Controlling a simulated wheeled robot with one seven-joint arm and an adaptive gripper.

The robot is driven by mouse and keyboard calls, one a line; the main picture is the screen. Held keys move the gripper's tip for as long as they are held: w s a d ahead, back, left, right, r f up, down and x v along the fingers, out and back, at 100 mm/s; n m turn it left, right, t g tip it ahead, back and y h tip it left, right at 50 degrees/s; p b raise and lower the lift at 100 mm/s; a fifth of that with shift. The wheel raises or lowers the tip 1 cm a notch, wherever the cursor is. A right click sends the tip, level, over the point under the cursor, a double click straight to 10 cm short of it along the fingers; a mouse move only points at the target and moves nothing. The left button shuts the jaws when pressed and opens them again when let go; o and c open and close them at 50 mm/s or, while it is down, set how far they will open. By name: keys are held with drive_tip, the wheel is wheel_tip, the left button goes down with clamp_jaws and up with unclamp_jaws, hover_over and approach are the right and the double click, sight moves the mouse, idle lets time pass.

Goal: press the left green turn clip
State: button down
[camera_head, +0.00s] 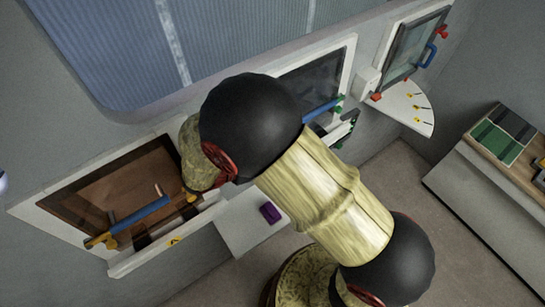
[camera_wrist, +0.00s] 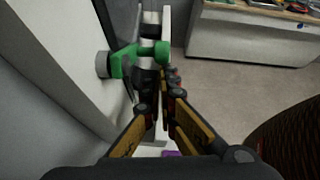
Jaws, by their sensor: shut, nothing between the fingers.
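A green turn clip (camera_wrist: 124,61) with a grey round knob shows in the wrist view, at the upper left beside a white frame. My gripper (camera_wrist: 160,82) is shut and empty, with its fingertips just below and in front of the clip. I cannot tell whether they touch it. In the head view, green clips (camera_head: 340,102) show at the right end of the middle hatch, by its blue bar (camera_head: 320,110). My arm covers the left part of that hatch and hides my gripper there.
A left hatch (camera_head: 60,205) has yellow clips (camera_head: 101,241) and a blue bar (camera_head: 140,215). A white shelf (camera_head: 240,232) below carries a purple block (camera_head: 270,213). A right hatch (camera_head: 405,50) has red clips. A bench (camera_head: 480,190) stands at the right; floor between is clear.

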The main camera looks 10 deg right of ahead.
drive_tip(key=shift+r, duration=0.15)
drive_tip(key=shift+r+p, duration=0.7)
drive_tip(key=shift+p, duration=0.05)
drive_tip(key=v, duration=1.2)
idle(0.3)
